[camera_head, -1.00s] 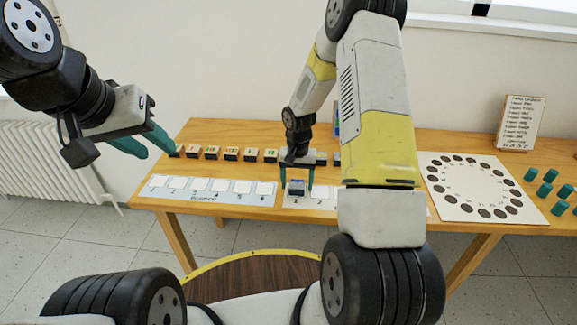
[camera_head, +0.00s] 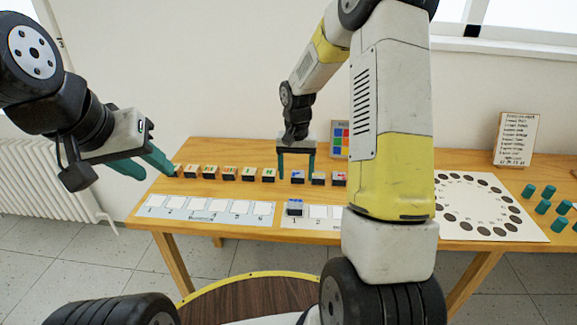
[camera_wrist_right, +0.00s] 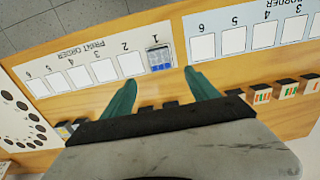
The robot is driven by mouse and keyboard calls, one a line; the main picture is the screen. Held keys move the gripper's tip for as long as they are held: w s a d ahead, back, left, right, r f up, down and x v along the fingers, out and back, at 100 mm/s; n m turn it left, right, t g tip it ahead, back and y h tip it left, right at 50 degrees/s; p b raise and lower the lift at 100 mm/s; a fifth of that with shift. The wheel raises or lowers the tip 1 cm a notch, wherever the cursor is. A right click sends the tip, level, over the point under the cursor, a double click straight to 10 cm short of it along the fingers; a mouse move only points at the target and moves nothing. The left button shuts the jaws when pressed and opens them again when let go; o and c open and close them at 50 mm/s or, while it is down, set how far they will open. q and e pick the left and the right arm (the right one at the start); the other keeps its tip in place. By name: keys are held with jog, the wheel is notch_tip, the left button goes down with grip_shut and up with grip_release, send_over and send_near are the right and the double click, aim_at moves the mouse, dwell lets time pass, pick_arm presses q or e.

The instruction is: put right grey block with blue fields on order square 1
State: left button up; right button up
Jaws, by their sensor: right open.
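A grey block with blue fields (camera_head: 295,208) sits on square 1 of the print order strip (camera_head: 326,223). The right wrist view shows its top with blue fields (camera_wrist_right: 159,59), covering most of that square. My right gripper (camera_head: 296,177) is open and empty, above and behind the block, near the back row. In the right wrist view its two green fingers (camera_wrist_right: 161,85) are apart with nothing between them. My left gripper (camera_head: 159,170) hangs at the left end of the table; its green fingers look apart, with nothing seen between them.
Several blocks with coloured tops (camera_head: 228,173) stand in a row at the back. A border strip (camera_head: 222,220) with empty squares lies left of the print order strip. A white board with dark circles (camera_head: 500,237) and green cylinders (camera_head: 543,207) are at right. My right arm hides part of the table.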

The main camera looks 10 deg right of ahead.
jog(key=s+a+r+n+t+y, duration=0.1)
jog(key=s+r+t, duration=0.1)
jog(key=s+r, duration=0.7)
jog(key=s+r+n+t, duration=0.1)
jog(key=s+r+t, duration=0.1)
jog(key=s+r, duration=0.65)
jog(key=s+a+r+n+t+y, duration=0.1)
jog(key=s+r+t, duration=0.1)
jog(key=s+r, duration=0.3)
jog(key=shift+s+r+n, duration=0.2)
jog(key=shift+s+n, duration=0.2)
jog(key=shift+s, duration=0.45)
